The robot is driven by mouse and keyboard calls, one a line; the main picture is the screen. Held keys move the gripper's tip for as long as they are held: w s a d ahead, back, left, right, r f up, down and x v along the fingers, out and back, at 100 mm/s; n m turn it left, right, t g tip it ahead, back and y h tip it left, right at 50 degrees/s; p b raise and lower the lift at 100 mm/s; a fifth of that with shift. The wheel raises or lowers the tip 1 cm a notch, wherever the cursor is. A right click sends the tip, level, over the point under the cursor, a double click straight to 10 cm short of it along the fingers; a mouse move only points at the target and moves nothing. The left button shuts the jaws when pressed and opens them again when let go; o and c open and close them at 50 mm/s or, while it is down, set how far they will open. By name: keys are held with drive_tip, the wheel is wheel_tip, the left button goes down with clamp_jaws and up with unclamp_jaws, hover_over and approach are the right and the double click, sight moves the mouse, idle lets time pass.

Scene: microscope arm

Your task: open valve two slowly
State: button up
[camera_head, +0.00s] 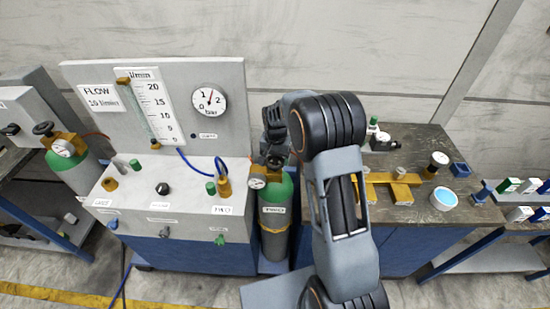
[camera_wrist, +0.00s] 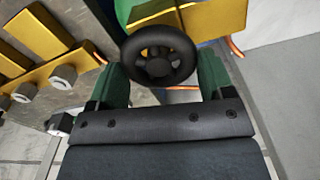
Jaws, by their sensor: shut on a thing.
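The green-topped cylinder labelled TWO (camera_head: 273,210) stands upright between the panel bench and the wooden-topped bench. A small round gauge (camera_head: 257,183) sits at the left of its neck. In the wrist view, the black valve handwheel (camera_wrist: 160,40) lies between the two green fingers of my gripper (camera_wrist: 162,75). My gripper is shut on the handwheel, with one finger on each side. In the head view my gripper (camera_head: 273,130) is over the cylinder's top, and my arm hides much of the valve there.
A flow panel (camera_head: 225,130) with a tube scale and a bar dial (camera_head: 209,99) stands to the left. Another green cylinder (camera_head: 78,170) is at far left.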

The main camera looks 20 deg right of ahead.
sight(275, 160)
drive_tip(key=shift+c, duration=1)
drive_tip(key=shift+f+n+b, duration=0.15)
drive_tip(key=shift+n+b, duration=0.45)
drive_tip(key=shift+n, duration=0.1)
drive_tip(key=n+b, duration=0.1)
drive_tip(key=n, duration=0.3)
drive_tip(key=shift+a, duration=0.1)
drive_tip(key=shift+w+r, duration=0.1)
drive_tip(key=shift+r, duration=0.1)
drive_tip(key=o, duration=0.9)
wheel_tip(275, 160, up, 14)
drive_tip(key=shift+f+b, duration=0.1)
drive_tip(key=shift+b, duration=0.85)
